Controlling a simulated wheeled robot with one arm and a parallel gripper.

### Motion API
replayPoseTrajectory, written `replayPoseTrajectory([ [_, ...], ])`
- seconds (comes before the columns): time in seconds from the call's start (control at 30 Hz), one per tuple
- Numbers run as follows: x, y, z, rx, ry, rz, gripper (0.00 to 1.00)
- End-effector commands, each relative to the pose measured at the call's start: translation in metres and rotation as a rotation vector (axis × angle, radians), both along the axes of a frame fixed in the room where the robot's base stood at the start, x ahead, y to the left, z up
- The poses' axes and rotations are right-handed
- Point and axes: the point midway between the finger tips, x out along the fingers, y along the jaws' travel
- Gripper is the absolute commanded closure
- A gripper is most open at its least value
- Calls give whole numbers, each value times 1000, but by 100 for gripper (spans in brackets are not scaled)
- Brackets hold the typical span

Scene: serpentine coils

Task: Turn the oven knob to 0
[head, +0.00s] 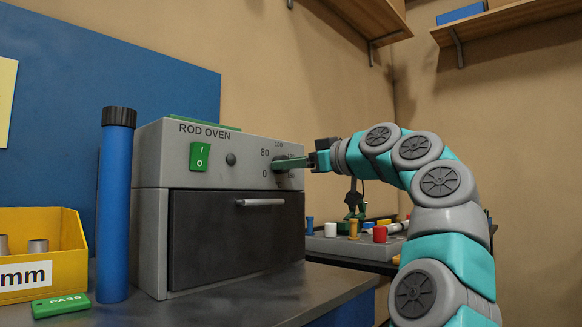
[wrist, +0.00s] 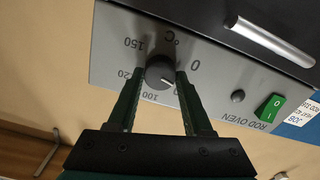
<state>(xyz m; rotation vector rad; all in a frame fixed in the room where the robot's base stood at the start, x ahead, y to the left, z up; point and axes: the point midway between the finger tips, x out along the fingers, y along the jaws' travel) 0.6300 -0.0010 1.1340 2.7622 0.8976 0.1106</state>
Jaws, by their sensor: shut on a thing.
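The grey rod oven (head: 235,150) stands on the bench in the head view, its control panel on the upper front. In the wrist view the dark round oven knob (wrist: 158,68) sits on the panel, with a pale pointer mark toward its lower right, away from the 0. The 0 (wrist: 195,66) is printed right of the knob, beyond the right finger. My gripper (head: 283,163) reaches in from the right in the head view, hiding most of the knob. In the wrist view my gripper (wrist: 160,76) is shut on the knob, one finger on each side.
Below the panel is the oven door with a bar handle (head: 260,202). A green switch (head: 200,156) is left of the knob. A blue cylinder (head: 115,210) and yellow bin (head: 45,255) stand left; a grey tray (head: 345,245) with coloured pieces lies right, behind my arm.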

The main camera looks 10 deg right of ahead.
Motion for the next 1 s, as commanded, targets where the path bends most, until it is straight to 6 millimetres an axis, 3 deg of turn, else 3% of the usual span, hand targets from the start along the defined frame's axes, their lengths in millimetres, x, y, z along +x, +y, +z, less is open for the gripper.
replayPoseTrajectory([
  [0.6, 2, 0, -1, -456, -328, -2, 100],
  [1.0, 1, 1, -1, -626, -454, 0, 100],
])
